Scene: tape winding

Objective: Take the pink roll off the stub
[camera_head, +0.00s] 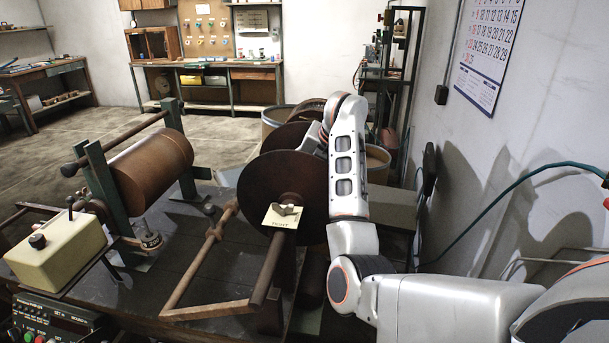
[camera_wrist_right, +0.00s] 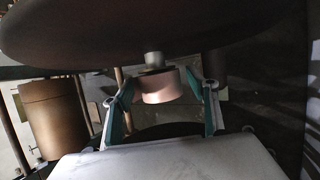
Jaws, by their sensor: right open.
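The pink roll (camera_wrist_right: 158,90) shows in the right wrist view below a short grey stub (camera_wrist_right: 153,59) beside a large dark disc (camera_wrist_right: 60,38). My right gripper (camera_wrist_right: 167,87) is open, with one green-padded finger on each side of the roll. Gaps show between the fingers and the roll, so the roll is not gripped. In the head view my right arm reaches behind the large brown disc (camera_head: 262,190); the roll, stub and right gripper are hidden there. My left gripper is in no view.
A brown cylinder (camera_head: 150,170) on a green frame stands at the left of the dark bench (camera_head: 215,270). A card (camera_head: 283,216) sits before the disc, above a rod (camera_head: 268,268). A beige box (camera_head: 55,255) is at front left. The wall (camera_head: 440,150) is at right.

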